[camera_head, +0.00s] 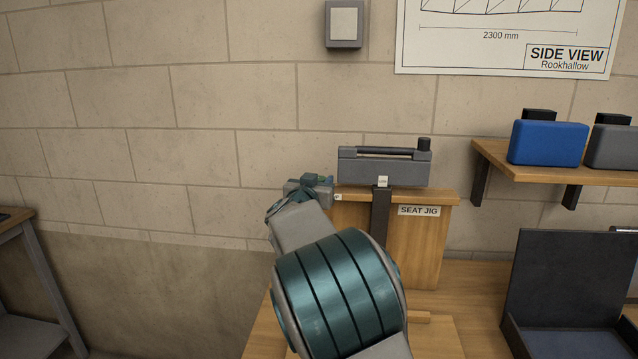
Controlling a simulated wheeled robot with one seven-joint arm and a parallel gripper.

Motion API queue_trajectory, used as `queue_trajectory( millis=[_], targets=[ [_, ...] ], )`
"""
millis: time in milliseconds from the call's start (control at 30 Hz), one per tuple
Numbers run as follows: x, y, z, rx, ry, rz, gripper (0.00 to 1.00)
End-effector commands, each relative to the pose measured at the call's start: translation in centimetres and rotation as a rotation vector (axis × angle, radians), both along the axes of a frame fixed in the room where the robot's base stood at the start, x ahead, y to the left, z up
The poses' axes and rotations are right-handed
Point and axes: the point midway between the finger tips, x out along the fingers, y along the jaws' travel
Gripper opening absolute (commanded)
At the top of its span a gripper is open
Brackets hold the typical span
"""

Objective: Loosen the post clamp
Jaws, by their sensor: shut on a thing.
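A wooden stand labelled SEAT JIG (428,246) stands on the bench. A grey block (383,172) with a dark bar along its top and a black knob (424,145) at its right end sits above it. A dark upright strip (381,216) runs down the stand's front below a small white tag. I cannot tell which part is the post clamp. My gripper (318,183) is at the stand's top left corner, left of the grey block. It is shut on a small part with a bit of green showing; the jaws hide most of it.
A shelf (605,178) on the right holds a blue box (548,143) and a grey box (612,147). A dark open case (567,275) stands on the bench at right. A grey-legged table (40,270) is at far left. The wall left of my arm is clear.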

Motion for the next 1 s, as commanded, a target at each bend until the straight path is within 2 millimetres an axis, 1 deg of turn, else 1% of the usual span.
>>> queue_trajectory(
  millis=[267,1000],
  targets=[
    [-0.01,-0.07,-0.42,0.002,-0.001,0.081,0.1],
    [0.02,-0.18,-0.63,0.0,-0.004,0.36,0.1]
  ],
)
